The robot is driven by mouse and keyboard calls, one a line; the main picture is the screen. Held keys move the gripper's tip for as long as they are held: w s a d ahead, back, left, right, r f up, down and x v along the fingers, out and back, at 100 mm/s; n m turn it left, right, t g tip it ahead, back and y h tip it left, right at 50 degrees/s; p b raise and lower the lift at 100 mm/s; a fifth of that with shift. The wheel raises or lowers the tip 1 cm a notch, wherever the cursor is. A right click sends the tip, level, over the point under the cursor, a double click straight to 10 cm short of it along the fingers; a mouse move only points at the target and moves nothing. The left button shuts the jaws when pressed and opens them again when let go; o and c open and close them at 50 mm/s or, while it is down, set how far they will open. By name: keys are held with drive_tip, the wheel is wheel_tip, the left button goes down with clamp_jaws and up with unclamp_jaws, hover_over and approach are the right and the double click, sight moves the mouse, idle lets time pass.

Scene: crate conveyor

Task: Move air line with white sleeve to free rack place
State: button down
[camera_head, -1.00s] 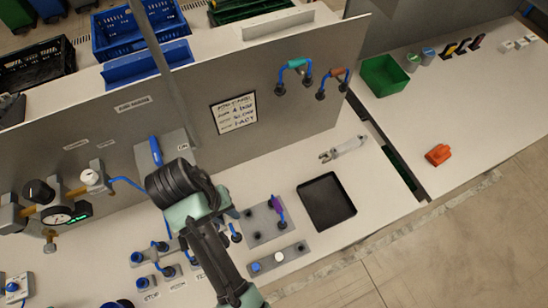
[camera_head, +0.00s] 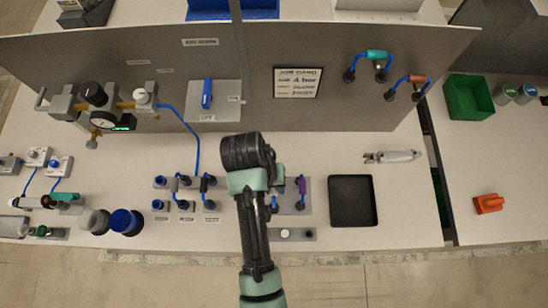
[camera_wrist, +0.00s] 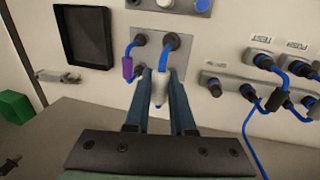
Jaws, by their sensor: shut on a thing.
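The air line with the white sleeve (camera_wrist: 160,88) is between the fingers of my gripper (camera_wrist: 159,100) in the wrist view. My gripper is shut on it. Its blue tube runs up to a dark plug at the grey rack plate (camera_wrist: 175,73); I cannot tell whether its other end is seated. Beside it, an air line with a purple sleeve (camera_wrist: 127,67) stands at the same plate, apart from my fingers. It also shows in the head view (camera_head: 303,187). There my arm covers the left of the plate, and the white sleeve and fingertips are hidden.
A black tray (camera_head: 375,202) lies right of the plate, a button strip (camera_head: 306,235) in front. A manifold with air lines (camera_head: 184,205) stands to the left. Teal (camera_head: 377,55) and orange (camera_head: 418,78) sleeved lines hang on the back panel (camera_head: 440,45). A cylinder (camera_head: 399,156) lies behind the tray.

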drive_tip(key=r+p, duration=0.1)
drive_tip(key=p, duration=0.1)
drive_tip(key=w+r+p, duration=0.1)
drive_tip(key=r+p, duration=0.1)
drive_tip(key=p, duration=0.1)
drive_tip(key=shift+w+a+r+p, duration=0.15)
drive_tip(key=shift+w+r+p, duration=0.05)
drive_tip(key=shift+r+p, duration=0.15)
drive_tip(key=shift+w+p, duration=0.4)
drive_tip(key=shift+p, duration=0.45)
wheel_tip(320, 180, down, 9)
drive_tip(key=b, duration=0.8)
drive_tip(key=shift+f+b, duration=0.15)
drive_tip(key=shift+b, duration=0.15)
drive_tip(key=shift+f, duration=1)
idle(0.6)
idle(0.4)
drive_tip(key=shift+c, duration=0.6)
unclamp_jaws()
drive_tip(key=shift+r, duration=0.15)
